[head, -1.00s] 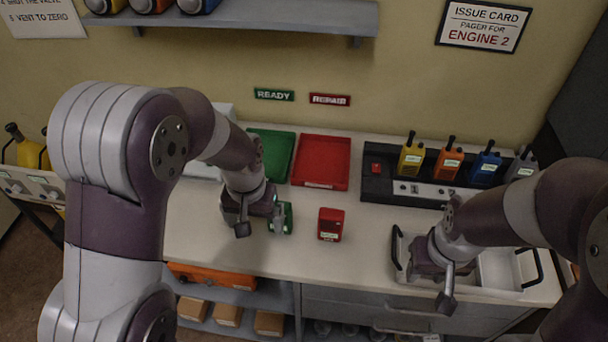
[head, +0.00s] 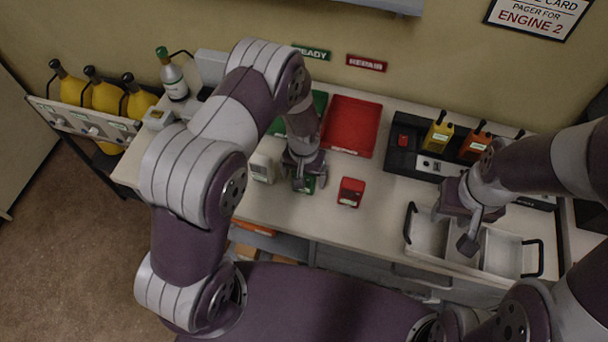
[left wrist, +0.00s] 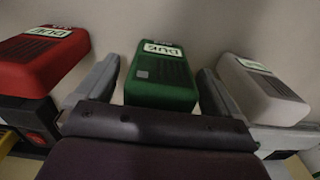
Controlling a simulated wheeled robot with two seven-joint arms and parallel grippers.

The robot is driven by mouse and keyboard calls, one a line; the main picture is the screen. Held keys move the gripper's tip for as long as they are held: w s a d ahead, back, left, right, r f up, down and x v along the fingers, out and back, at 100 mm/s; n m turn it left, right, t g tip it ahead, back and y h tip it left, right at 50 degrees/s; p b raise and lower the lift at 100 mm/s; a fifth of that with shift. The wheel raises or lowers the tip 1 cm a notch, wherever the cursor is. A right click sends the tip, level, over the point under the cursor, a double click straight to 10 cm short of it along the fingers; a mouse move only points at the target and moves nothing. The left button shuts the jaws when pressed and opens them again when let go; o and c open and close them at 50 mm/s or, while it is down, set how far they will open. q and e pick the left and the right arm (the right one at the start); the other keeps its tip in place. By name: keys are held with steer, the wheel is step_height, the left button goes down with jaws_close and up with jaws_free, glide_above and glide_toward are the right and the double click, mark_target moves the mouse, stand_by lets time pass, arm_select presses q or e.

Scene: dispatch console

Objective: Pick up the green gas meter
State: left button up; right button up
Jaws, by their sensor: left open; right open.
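The green gas meter (left wrist: 162,75) stands between the two spread fingers of my left gripper (left wrist: 158,68) in the left wrist view, with a "DUE" label on its top. A gap shows on its right side; contact on the left is hard to tell. In the head view my left gripper (head: 303,174) covers most of the green gas meter (head: 309,187) on the counter. My right gripper (head: 470,226) is open and empty above the divided white tray (head: 430,236) at the counter's right.
Behind lie a red tray (head: 350,125) and a green tray (head: 318,104). A black radio charger (head: 402,160) stands at right.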

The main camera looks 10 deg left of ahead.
arm_select(q)
steer(key=shift+s, duration=0.15)
steer(key=shift+r, duration=0.1)
steer(key=shift+c, duration=0.9)
steer(key=c, duration=1)
